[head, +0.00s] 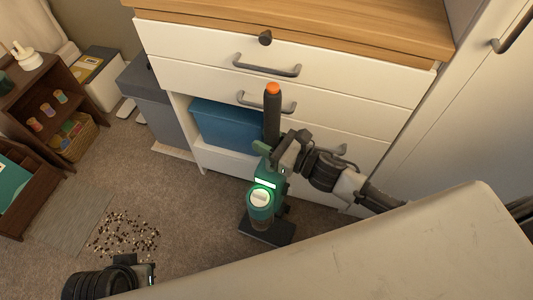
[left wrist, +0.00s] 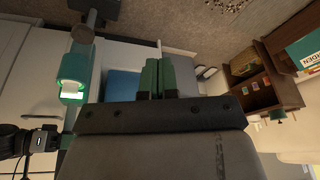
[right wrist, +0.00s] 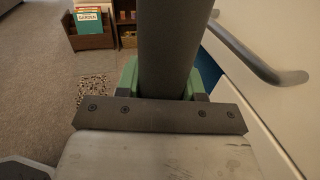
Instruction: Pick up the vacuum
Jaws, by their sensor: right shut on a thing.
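The vacuum (head: 262,197) is a green and dark grey upright stick with an orange tip on its dark handle. It stands on its dark floor head in front of the white drawers. My right gripper (head: 285,150) is shut on the vacuum's dark tube. In the right wrist view the tube (right wrist: 166,45) runs between the fingers of the right gripper (right wrist: 166,90). The vacuum also shows at the left of the left wrist view (left wrist: 72,80). My left gripper (left wrist: 160,78) has its green fingers together with nothing between them.
The white drawer unit (head: 300,52) with grey handles stands close behind the vacuum. A blue box (head: 222,124) sits in its lower opening. Dark and light crumbs (head: 124,235) lie on the carpet at left. A brown shelf (head: 45,100) stands at far left.

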